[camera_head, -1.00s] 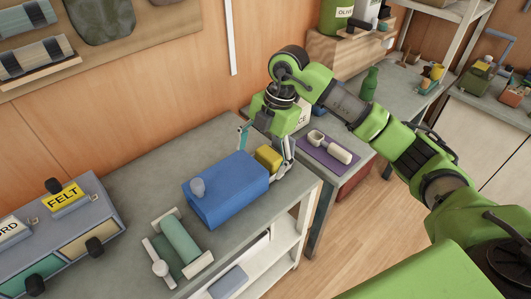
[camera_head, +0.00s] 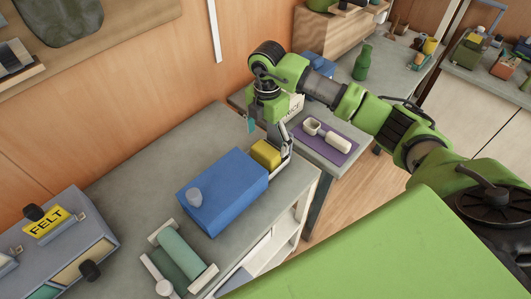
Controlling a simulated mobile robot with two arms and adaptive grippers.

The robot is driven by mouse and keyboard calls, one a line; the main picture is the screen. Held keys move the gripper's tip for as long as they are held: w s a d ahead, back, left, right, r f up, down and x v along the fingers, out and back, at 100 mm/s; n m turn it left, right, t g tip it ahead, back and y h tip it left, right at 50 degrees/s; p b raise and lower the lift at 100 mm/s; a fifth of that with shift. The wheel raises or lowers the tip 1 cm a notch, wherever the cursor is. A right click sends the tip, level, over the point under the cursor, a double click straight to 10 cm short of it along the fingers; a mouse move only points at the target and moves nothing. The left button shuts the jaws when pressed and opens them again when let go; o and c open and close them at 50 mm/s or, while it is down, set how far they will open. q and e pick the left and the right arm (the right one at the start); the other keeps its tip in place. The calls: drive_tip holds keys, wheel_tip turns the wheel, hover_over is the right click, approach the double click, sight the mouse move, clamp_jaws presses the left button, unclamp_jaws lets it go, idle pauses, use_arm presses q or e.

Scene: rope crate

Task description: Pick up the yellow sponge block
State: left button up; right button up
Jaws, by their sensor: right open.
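The yellow sponge block (camera_head: 265,154) is on the grey workbench (camera_head: 150,157), right beside the far right end of a blue box (camera_head: 222,195). My right gripper (camera_head: 270,146) points down over the sponge from above and behind. It is open. One finger shows along the right side of the sponge, close to it; the other is partly hidden on the far left side. I cannot tell whether either finger touches the sponge. My left gripper is not in view.
A green roll on a stand (camera_head: 178,254) and a drawer unit labelled FELT (camera_head: 85,235) stand nearer. A purple mat (camera_head: 340,143) with a white tool lies on the side table. The bench behind the box is clear.

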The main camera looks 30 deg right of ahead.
sight(266, 149)
drive_tip(key=shift+s+a+f+p, duration=0.1)
drive_tip(key=shift+a+f+p, duration=0.05)
drive_tip(key=shift+f+p, duration=0.4)
drive_tip(key=shift+s+a+f+p, duration=0.1)
drive_tip(key=shift+f+p, duration=0.2)
drive_tip(key=shift+f, duration=0.4)
wheel_tip(266, 149, down, 2)
drive_tip(key=shift+f, duration=0.15)
drive_tip(key=shift+w+f, duration=0.1)
drive_tip(key=shift+f, duration=0.2)
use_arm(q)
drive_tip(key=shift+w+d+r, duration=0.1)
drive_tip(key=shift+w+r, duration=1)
use_arm(e)
drive_tip(key=c, duration=1.1)
